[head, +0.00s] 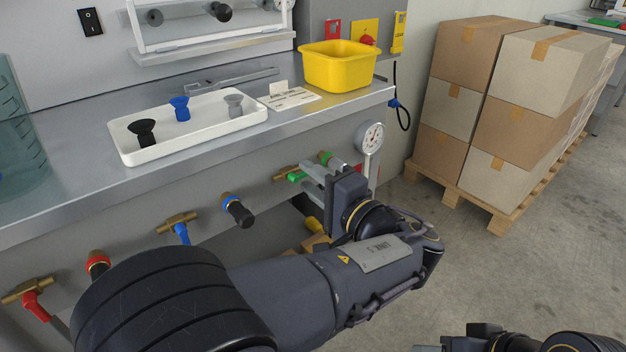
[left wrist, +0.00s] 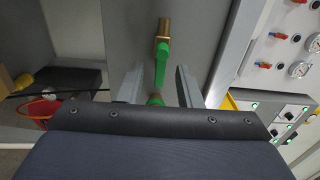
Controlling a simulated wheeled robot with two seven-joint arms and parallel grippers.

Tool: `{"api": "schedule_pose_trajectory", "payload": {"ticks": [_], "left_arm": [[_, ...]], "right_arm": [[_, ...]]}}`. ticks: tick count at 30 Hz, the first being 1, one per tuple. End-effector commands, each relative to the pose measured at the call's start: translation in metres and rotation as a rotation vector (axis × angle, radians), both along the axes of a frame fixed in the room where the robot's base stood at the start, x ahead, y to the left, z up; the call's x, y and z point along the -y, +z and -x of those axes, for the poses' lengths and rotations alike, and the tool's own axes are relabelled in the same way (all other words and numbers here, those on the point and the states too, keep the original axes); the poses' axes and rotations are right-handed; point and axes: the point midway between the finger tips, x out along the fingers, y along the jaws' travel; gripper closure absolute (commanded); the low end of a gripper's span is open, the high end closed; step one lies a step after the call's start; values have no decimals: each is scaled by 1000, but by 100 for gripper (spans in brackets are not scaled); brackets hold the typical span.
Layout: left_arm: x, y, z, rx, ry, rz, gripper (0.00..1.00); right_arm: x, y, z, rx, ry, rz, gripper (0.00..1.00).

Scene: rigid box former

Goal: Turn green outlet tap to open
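The green outlet tap is a brass valve (head: 284,173) with a green lever (head: 296,177) on the bench's front panel, below the worktop. In the left wrist view the brass body (left wrist: 164,28) is at the top and the green lever (left wrist: 161,64) hangs below it. My left gripper (head: 308,172) is open, its two fingers at the lever. In the left wrist view my left gripper (left wrist: 160,78) has a finger on either side of the lever's lower end, with gaps showing; contact cannot be told. My right gripper (head: 428,348) is mostly cut off at the bottom edge.
A blue-lever tap (head: 180,230) and a red-lever tap (head: 32,300) sit farther left on the panel. A black-tipped outlet (head: 238,211) and a pressure gauge (head: 370,138) are nearby. A white tray (head: 190,145) and yellow tub (head: 338,75) stand on the worktop.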

Motion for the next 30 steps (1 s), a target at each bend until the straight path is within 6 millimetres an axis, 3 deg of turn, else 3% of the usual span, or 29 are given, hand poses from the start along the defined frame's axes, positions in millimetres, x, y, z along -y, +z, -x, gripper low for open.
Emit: {"api": "schedule_pose_trajectory", "payload": {"ticks": [15,30], "left_arm": [[43,1,58,1,-2,1,68],[46,0,62,-1,-1,1,68]], "right_arm": [[0,7,0,0,0,0,52],[0,7,0,0,0,0,52]]}}
